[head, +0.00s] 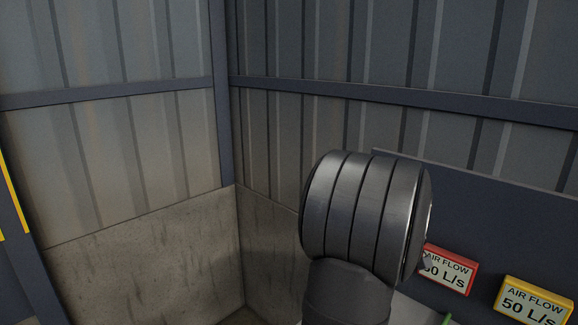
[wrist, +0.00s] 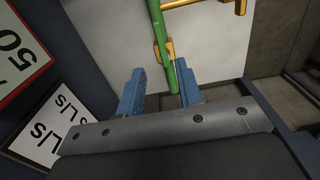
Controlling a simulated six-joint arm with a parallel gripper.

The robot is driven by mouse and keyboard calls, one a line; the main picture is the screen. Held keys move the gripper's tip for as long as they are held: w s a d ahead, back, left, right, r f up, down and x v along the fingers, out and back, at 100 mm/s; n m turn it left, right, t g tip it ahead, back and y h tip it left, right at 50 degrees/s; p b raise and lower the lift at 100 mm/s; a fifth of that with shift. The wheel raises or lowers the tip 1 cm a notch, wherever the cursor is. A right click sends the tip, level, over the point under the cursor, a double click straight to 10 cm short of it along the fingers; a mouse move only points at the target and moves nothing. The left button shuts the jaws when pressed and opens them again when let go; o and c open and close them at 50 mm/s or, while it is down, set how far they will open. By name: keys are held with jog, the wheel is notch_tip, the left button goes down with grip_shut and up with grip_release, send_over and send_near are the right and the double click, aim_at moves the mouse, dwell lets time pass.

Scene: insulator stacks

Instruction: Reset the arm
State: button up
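My gripper (wrist: 160,70) shows in the wrist view with its two blue fingers well apart. A green rod (wrist: 158,25) runs down from the top edge and its lower end shows in the gap between the fingers. It touches neither finger clearly, and I cannot tell its depth. A yellow clip or bracket (wrist: 164,50) is beside the rod. In the head view my gripper is out of sight; only a thick dark joint of my arm shows. A small green piece (head: 447,319) shows at the bottom edge there.
A pale panel (wrist: 215,45) lies beyond the fingers, with a yellow bar (wrist: 185,4) at the top. A red sign (head: 447,270) and a yellow sign (head: 533,303) stand at the right. Corrugated walls (head: 120,45) meet in a corner behind my arm.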

notch_tip(320, 180, down, 9)
jog(key=shift+f, duration=0.15)
dwell(0.4)
notch_tip(320, 180, up, 17)
notch_tip(320, 180, down, 17)
jog(key=shift+f, duration=0.2)
jog(key=shift+s+a+r+m, duration=0.1)
jog(key=shift+s+r+m, duration=0.1)
jog(key=shift+m, duration=0.3)
jog(key=shift+s+a+m, duration=0.1)
jog(key=shift+a+m, duration=0.15)
jog(key=shift+m, duration=0.65)
